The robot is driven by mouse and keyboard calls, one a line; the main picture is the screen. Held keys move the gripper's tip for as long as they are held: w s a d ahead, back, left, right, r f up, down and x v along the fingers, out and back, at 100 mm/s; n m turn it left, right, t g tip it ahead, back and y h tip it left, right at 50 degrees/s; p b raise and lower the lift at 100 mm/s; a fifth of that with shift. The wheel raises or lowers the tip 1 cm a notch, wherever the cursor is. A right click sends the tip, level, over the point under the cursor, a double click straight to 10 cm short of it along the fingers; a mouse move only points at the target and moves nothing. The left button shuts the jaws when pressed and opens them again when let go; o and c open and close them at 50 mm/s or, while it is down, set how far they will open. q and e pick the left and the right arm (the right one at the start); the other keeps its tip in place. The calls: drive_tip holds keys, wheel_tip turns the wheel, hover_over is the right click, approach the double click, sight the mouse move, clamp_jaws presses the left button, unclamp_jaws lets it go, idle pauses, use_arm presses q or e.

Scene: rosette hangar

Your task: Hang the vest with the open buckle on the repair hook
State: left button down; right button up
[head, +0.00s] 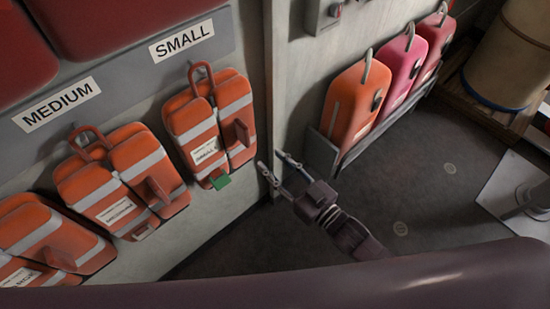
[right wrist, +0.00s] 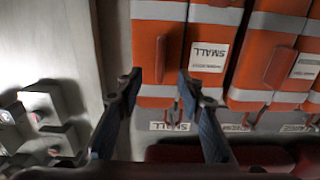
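Several orange vests with pale stripes hang on the left wall: a SMALL vest (head: 203,122), a MEDIUM vest (head: 88,187) and more at lower left (head: 40,222). The SMALL vest has a green tag (head: 221,182) at its bottom. I cannot tell which vest has an open buckle, nor pick out the repair hook. My right gripper (head: 270,161) is open and empty, just right of the SMALL vest. In the right wrist view, upside down, its fingers (right wrist: 158,77) are apart before an orange vest (right wrist: 155,45). My left gripper is not in view.
A wall edge (head: 270,90) stands beside the right gripper. Orange (head: 350,100), pink (head: 399,72) and red (head: 437,40) cases stand in a grey rack (head: 360,150). A grey box (head: 326,14) is on the wall above.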

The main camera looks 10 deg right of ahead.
sight(249, 139)
drive_tip(key=b+x, duration=0.3)
drive_tip(key=x, duration=0.4)
drive_tip(key=shift+a+r, duration=0.1)
drive_tip(key=shift+r, duration=0.05)
drive_tip(key=shift+x, duration=1.75)
drive_tip(key=shift+c, duration=0.2)
